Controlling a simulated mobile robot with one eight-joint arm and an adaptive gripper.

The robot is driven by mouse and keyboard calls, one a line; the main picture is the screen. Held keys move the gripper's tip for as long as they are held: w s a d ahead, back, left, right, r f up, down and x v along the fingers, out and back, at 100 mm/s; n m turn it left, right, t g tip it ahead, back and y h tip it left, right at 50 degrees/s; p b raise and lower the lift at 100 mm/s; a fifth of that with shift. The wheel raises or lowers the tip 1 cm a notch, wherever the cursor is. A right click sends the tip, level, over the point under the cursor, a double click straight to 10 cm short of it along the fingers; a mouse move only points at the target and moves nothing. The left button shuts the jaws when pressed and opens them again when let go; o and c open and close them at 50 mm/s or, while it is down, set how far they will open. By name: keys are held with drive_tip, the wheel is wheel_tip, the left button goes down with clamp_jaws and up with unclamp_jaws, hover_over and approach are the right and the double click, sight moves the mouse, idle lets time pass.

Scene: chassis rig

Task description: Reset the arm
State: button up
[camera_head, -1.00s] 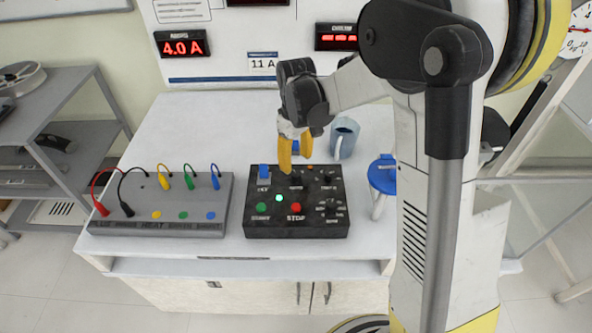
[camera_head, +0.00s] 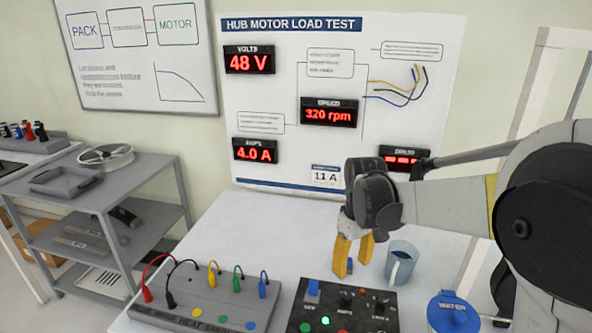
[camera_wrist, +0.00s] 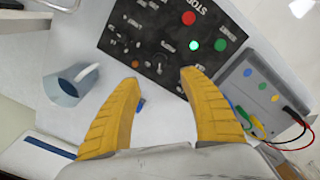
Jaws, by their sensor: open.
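My gripper (camera_head: 353,254) has yellow fingers that are apart with nothing between them. In the head view it hangs above the white bench, behind the black control box (camera_head: 345,312) and left of the grey-blue mug (camera_head: 401,264). In the wrist view the two fingers (camera_wrist: 158,85) point toward the control box (camera_wrist: 165,45), with the mug (camera_wrist: 70,85) to their left. The box carries red and green buttons, knobs and a blue switch, and a green light on it is lit. The front part of the box is cut off in the head view.
The grey load bank (camera_head: 205,303) with several coloured plugs and cables is left of the box. A blue-lidded item marked WATER (camera_head: 452,312) is at right. The panel (camera_head: 270,140) behind reads 48 V, 320 rpm and 4.0 A. A grey shelf (camera_head: 110,230) stands left. The bench's back left is clear.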

drive_tip(key=s+r+m+t, duration=0.2)
drive_tip(key=s+r+t, duration=0.1)
drive_tip(key=s, duration=0.6)
drive_tip(key=s+r+m+t, duration=0.3)
drive_tip(key=s+t, duration=0.1)
drive_tip(key=s, duration=0.6)
drive_tip(key=shift+s+r, duration=0.25)
idle(0.9)
